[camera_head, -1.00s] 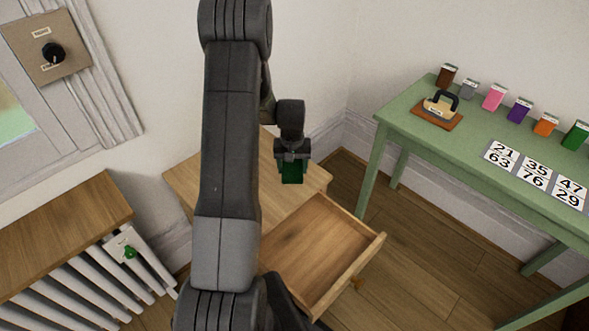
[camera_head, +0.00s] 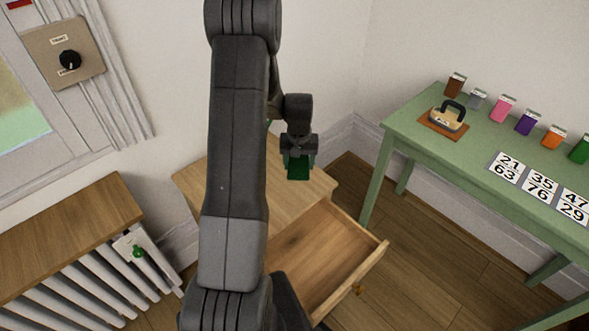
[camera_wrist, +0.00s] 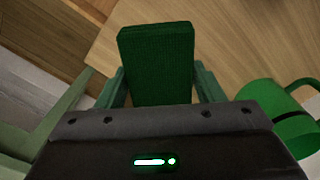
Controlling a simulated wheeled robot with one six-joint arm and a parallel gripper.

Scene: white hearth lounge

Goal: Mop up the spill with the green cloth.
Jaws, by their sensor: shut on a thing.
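The green cloth (camera_head: 298,171) is a dark green, block-like pad. My gripper (camera_head: 299,160) is shut on it and holds it over the small wooden cabinet (camera_head: 315,187), whose drawer is open. In the wrist view the cloth (camera_wrist: 157,55) sits between the two green fingers of my gripper (camera_wrist: 160,78), above the light wood top. I see no spill in either view; my arm hides part of the cabinet top. I cannot tell whether the cloth touches the wood.
A green mug (camera_wrist: 290,115) stands right of my gripper in the wrist view. The open drawer (camera_head: 325,255) looks empty. A green table (camera_head: 440,145) at right holds a block with a handle (camera_head: 447,117), small boxes and number cards. A radiator (camera_head: 90,270) stands left.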

